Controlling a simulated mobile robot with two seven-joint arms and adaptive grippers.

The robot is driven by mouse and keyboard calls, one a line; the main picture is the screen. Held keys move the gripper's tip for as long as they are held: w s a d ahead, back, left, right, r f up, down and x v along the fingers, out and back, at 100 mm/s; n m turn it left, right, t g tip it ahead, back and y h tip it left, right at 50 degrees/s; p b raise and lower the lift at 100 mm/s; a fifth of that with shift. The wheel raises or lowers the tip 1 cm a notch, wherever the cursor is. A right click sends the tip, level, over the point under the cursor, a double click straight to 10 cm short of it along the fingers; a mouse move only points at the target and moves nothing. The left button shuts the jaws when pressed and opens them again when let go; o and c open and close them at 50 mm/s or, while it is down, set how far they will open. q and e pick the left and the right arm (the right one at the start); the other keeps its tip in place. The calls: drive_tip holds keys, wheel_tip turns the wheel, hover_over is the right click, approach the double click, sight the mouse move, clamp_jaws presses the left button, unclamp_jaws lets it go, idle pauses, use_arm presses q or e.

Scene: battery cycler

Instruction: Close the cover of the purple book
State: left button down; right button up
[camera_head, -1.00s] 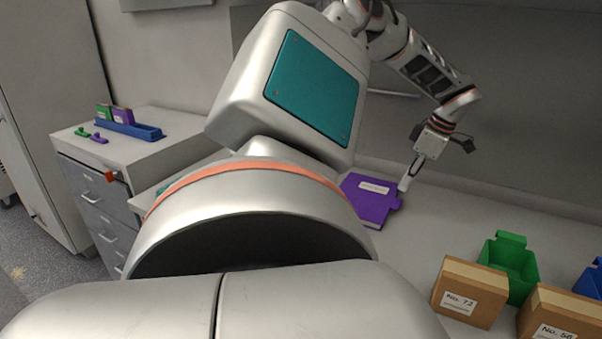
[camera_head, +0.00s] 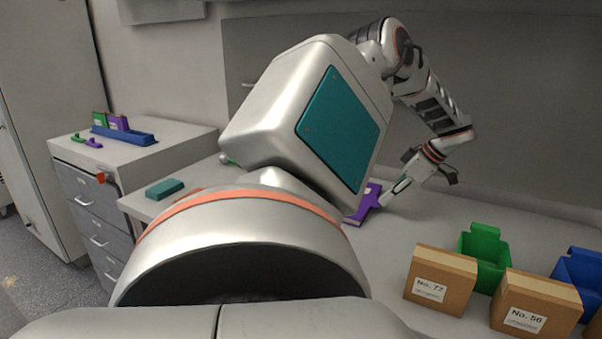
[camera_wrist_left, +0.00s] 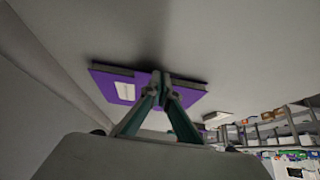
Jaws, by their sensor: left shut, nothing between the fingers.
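The purple book (camera_head: 364,206) lies on the white table at the back, mostly hidden behind my left arm in the head view. In the left wrist view the purple book (camera_wrist_left: 108,84) spans the space around the fingertips, with a white label on its face and dark edges along its far side. Whether its cover lies flat cannot be told. My left gripper (camera_head: 384,204) is shut and empty, its fingertips (camera_wrist_left: 161,78) pointing at the book's edge, touching it or very near. My right gripper is not in view.
Cardboard boxes (camera_head: 440,280) stand at the front right, with a green bin (camera_head: 485,258) and a blue bin (camera_head: 580,272) behind them. A teal block (camera_head: 164,189) lies at the table's left. A drawer cabinet (camera_head: 150,155) stands beyond. Table right of the book is clear.

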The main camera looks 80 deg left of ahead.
use_arm(q)
drive_tip(key=v, duration=1.2)
idle(0.4)
